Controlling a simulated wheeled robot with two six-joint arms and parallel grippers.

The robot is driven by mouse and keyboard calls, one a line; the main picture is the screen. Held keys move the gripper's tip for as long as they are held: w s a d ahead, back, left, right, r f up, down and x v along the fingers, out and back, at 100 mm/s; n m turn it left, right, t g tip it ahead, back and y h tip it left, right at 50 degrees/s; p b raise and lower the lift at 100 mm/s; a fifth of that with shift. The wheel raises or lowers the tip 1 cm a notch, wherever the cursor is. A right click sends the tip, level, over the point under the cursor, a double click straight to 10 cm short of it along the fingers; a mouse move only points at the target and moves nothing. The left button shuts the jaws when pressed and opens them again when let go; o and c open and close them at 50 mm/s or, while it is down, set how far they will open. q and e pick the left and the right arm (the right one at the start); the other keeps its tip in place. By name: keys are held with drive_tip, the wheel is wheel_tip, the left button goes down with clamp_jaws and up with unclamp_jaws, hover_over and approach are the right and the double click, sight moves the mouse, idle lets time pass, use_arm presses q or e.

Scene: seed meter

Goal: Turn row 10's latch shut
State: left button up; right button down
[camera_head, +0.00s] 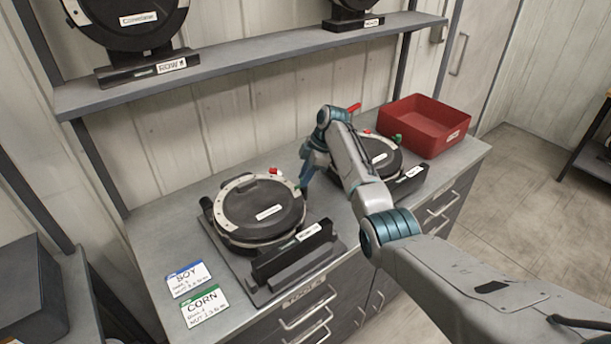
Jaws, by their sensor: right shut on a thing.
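Two round black seed meters lie on the grey bench. The nearer meter (262,212) has a pale rim, a small red part (275,171) at its back and a black block with a white label (308,231) in front. The row numbers on the bench labels are too small to read. My right gripper (303,186) points down at the right edge of the nearer meter. It is shut on the small green latch there, which the fingers mostly hide. The second meter (382,152) stands partly behind my right arm, with a green latch (397,139) at its right. My left gripper is not in view.
A red bin (424,124) stands at the bench's back right. SOY (188,279) and CORN (204,305) cards lie at the front left. A shelf (250,62) with more meters runs above the bench. A red lever (354,108) shows behind my right arm.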

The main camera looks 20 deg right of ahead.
drive_tip(key=c, duration=1.3)
unclamp_jaws()
drive_tip(key=shift+o, duration=0.2)
drive_tip(key=shift+d+r+b, duration=0.3)
drive_tip(key=shift+r+b, duration=0.1)
drive_tip(key=shift+r, duration=0.15)
drive_tip(key=b+v, duration=0.3)
drive_tip(key=v, duration=0.6)
drive_tip(key=shift+r+b, duration=0.3)
drive_tip(key=shift+r, duration=0.05)
drive_tip(key=shift+s+f, duration=0.1)
drive_tip(key=shift+s, duration=0.05)
